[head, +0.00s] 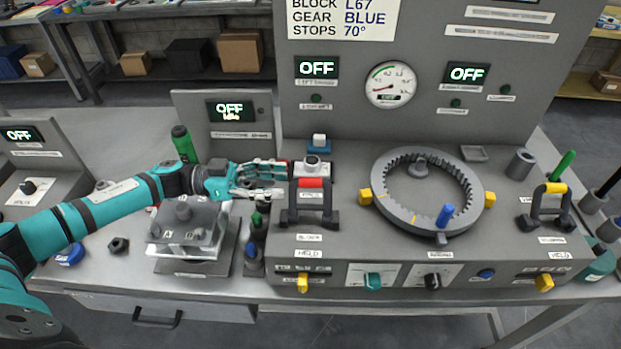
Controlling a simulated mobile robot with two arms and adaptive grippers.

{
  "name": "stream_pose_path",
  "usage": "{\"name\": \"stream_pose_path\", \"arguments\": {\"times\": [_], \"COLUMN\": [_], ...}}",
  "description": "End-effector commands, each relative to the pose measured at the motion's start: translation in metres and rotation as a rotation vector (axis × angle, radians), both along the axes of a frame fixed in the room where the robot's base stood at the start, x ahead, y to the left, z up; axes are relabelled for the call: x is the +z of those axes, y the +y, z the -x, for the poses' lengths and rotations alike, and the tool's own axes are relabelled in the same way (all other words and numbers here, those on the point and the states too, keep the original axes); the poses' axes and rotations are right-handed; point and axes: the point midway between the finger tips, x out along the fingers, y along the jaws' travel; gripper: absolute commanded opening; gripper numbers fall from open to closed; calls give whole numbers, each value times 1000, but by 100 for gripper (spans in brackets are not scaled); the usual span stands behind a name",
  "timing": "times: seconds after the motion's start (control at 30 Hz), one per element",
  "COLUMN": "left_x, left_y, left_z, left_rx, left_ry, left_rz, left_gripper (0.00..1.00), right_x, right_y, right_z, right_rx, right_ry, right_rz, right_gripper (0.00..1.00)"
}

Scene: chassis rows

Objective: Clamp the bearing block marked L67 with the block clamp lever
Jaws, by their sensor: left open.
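A light bearing block (313,168) with a dark round bore sits at the back left of the grey fixture; any mark on it is too small to read. In front of it stands a clamp lever (311,183) with a red grip on a dark frame, above a plate that seems to read "HELD". A second clamp lever (553,188) with a yellow grip stands at the fixture's right. My left gripper (283,180) is open and empty, pointing right, its fingertips just left of the block and the red-gripped lever. Whether they touch is unclear. My right gripper is out of view.
A ring gear (376,200) with yellow stops and a blue peg lies mid-fixture. The back panel's sign (343,18) reads BLOCK L67, GEAR BLUE, STOPS 70°. A clear-covered unit (188,232), a green bottle (184,145) and a dark green-topped bottle (256,240) stand near my left arm.

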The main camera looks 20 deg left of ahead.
Motion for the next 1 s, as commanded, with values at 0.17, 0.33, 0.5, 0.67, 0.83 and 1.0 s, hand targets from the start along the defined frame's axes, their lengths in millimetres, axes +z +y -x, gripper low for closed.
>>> {"name": "stream_pose_path", "arguments": {"times": [0.17, 0.33, 0.5, 0.67, 0.83, 1.0], "left_x": [7, 6, 4, 3, 3, 3], "left_y": [-40, -62, -71, -72, -72, -72], "left_z": [-11, -17, -20, -20, -20, -20], "left_rx": [-4, -3, -2, -2, -1, -1], "left_ry": [-5, -2, -3, -3, -2, -2], "left_rz": [5, 4, 2, 1, 1, 1], "left_gripper": [45, 45, 45, 45, 38, 16], "right_x": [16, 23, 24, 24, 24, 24], "right_y": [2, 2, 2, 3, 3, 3], "right_z": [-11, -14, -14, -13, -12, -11], "right_rx": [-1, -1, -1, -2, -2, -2], "right_ry": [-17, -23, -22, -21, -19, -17], "right_rz": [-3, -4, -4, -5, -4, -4], "right_gripper": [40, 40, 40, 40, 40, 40]}}
